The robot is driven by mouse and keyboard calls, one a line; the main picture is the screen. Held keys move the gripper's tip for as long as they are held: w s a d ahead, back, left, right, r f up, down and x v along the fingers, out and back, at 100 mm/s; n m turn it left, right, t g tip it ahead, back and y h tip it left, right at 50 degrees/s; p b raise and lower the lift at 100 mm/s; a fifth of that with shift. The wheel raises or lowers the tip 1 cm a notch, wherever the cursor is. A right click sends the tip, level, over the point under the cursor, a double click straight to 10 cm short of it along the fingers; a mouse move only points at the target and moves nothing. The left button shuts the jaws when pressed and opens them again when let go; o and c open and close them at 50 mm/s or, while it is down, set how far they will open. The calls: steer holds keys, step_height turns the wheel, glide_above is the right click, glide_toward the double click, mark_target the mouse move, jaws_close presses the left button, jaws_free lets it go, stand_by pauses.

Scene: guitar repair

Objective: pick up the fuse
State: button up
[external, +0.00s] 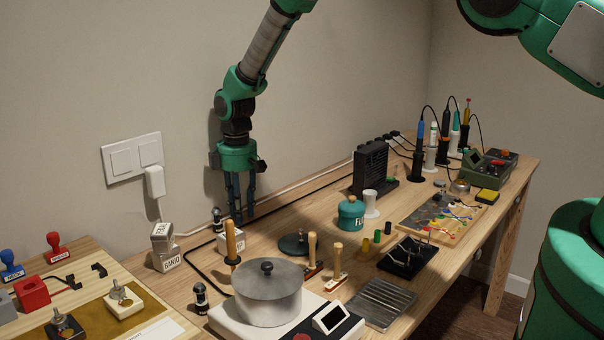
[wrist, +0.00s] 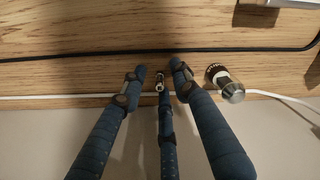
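My gripper (external: 244,217) points straight down at the back of the table, close to the wall. Its blue fingers (wrist: 158,74) are spread apart in the wrist view. A small dark and pale piece (wrist: 160,83), possibly the fuse, shows between the fingers by the tip of the middle one; I cannot tell whether it touches a finger.
A black cable (wrist: 80,55) and a white cable (wrist: 60,97) run along the back of the table. A white block (external: 228,241), wooden-handled tool (external: 231,238) and pot (external: 268,298) stand in front of the gripper. Lettered blocks (external: 165,262) stand left; a black heater-like box (external: 369,170) stands right.

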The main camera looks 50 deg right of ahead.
jaws_close()
steer(key=shift+r, duration=0.1)
steer(key=shift+r, duration=0.65)
step_height(320, 180, up, 2)
steer(key=r, duration=0.2)
glide_above(283, 238)
steer(key=shift+f+p, duration=0.2)
steer(key=shift+p, duration=0.15)
stand_by(0.5)
